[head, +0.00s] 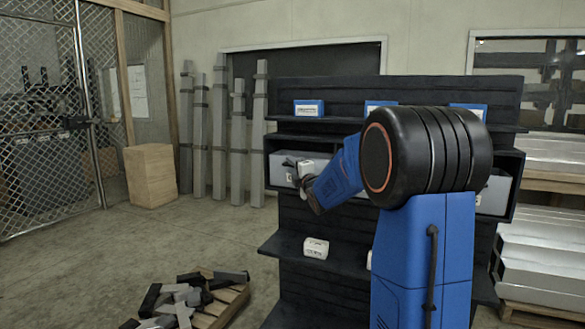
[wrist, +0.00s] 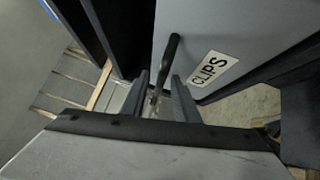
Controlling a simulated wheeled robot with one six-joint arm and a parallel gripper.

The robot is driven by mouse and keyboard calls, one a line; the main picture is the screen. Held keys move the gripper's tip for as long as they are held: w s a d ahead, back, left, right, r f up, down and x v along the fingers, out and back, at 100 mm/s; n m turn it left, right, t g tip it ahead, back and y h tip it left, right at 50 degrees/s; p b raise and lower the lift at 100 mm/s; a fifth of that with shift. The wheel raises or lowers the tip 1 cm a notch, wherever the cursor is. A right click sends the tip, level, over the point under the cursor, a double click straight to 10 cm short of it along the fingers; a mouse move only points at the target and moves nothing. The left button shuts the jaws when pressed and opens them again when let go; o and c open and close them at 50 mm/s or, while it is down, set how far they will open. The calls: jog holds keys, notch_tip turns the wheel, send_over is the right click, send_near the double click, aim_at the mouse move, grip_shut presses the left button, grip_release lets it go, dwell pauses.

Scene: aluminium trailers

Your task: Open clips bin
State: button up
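The clips bin is a grey box; its front (wrist: 235,30) and white CLIPS label (wrist: 213,68) show in the wrist view. A dark bar handle (wrist: 170,52) stands out from that front. In the head view the grey bin (head: 318,158) sits in the left compartment of the dark shelf unit. My gripper (wrist: 158,88) is open, its two fingers apart on either side of the handle's near end. I cannot tell whether either finger touches the handle.
Small blue-and-white boxes (head: 309,108) stand on the upper shelf. A white item (head: 316,247) lies on the lower shelf (head: 285,245). A pallet with dark and grey pieces (head: 185,298) is on the floor at lower left.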

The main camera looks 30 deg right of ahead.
jog(key=shift+c, duration=0.7)
grip_shut()
jog(key=s+a+f+n+t+y, duration=0.4)
jog(key=f+n, duration=0.3)
jog(key=n, duration=0.3)
jog(key=shift+a+n+t+y, duration=0.3)
jog(key=shift+a+t+y, duration=0.2)
jog(key=shift+t+y, duration=0.2)
jog(key=shift+f, duration=0.15)
